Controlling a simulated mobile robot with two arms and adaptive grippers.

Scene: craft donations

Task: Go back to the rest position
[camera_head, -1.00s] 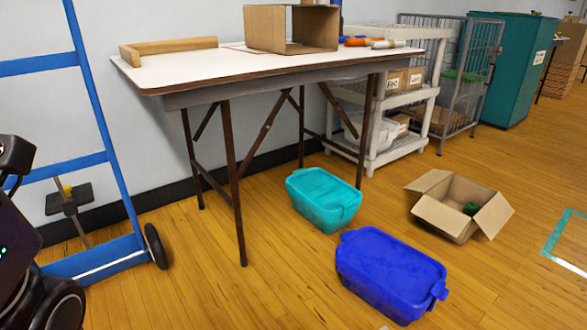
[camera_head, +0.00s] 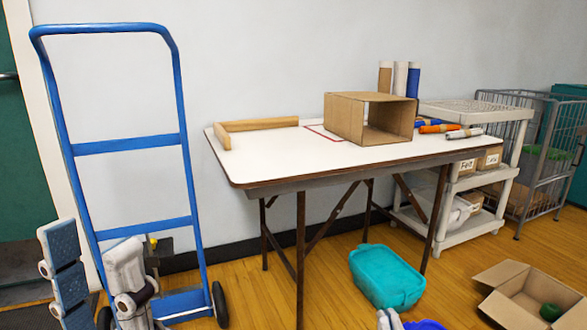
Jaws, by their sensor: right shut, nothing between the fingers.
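My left gripper (camera_head: 91,245) shows large at the lower left, its two pale, jointed fingers pointing up and standing apart. It is open, with nothing between the fingers, in front of the blue hand truck. Only a small pale tip of my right gripper (camera_head: 389,319) shows at the bottom edge. It is shut and empty, in front of the teal bin and beside the blue bin. The rest of it is below the frame.
A white folding table (camera_head: 270,150) bears an open cardboard box (camera_head: 345,115). A blue hand truck (camera_head: 185,180) leans at the left wall. A teal bin (camera_head: 385,278), a blue bin (camera_head: 424,325) and an open carton (camera_head: 515,292) stand on the floor. A shelf cart (camera_head: 475,215) stands right.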

